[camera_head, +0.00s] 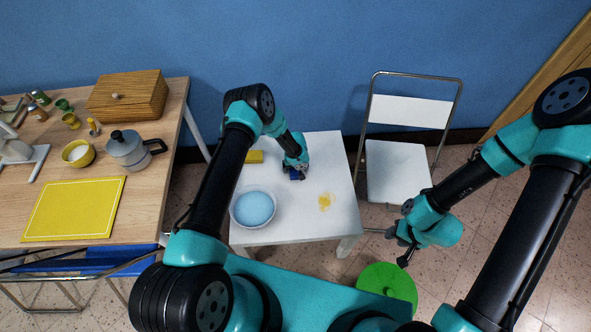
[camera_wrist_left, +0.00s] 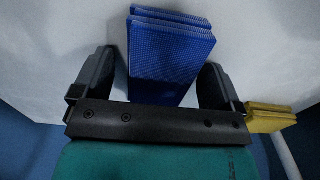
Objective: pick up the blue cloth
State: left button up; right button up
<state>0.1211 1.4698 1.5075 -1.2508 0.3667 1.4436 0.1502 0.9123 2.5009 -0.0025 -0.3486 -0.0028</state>
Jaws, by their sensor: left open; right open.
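The blue cloth (camera_wrist_left: 168,55) is a folded, textured blue block on the white table, filling the middle of the left wrist view. In the head view only a small dark blue part of the cloth (camera_head: 295,175) shows under my left gripper (camera_head: 298,176). In the left wrist view my left gripper (camera_wrist_left: 160,75) is open, with one finger on each side of the cloth's near end. I cannot tell whether the fingers touch it. My right gripper (camera_head: 402,247) is open and empty, off the right side of the white table.
The white table (camera_head: 290,225) bears a bowl of blue liquid (camera_head: 253,207), a yellow folded cloth (camera_head: 254,156) and a yellow spill (camera_head: 326,202). A white chair (camera_head: 397,170) stands to the right. A green round bin (camera_head: 387,284) is on the floor in front. A wooden table (camera_head: 148,195) stands left.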

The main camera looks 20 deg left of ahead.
pick_arm(q)
jog(key=shift+c, duration=0.3)
jog(key=c, duration=0.9)
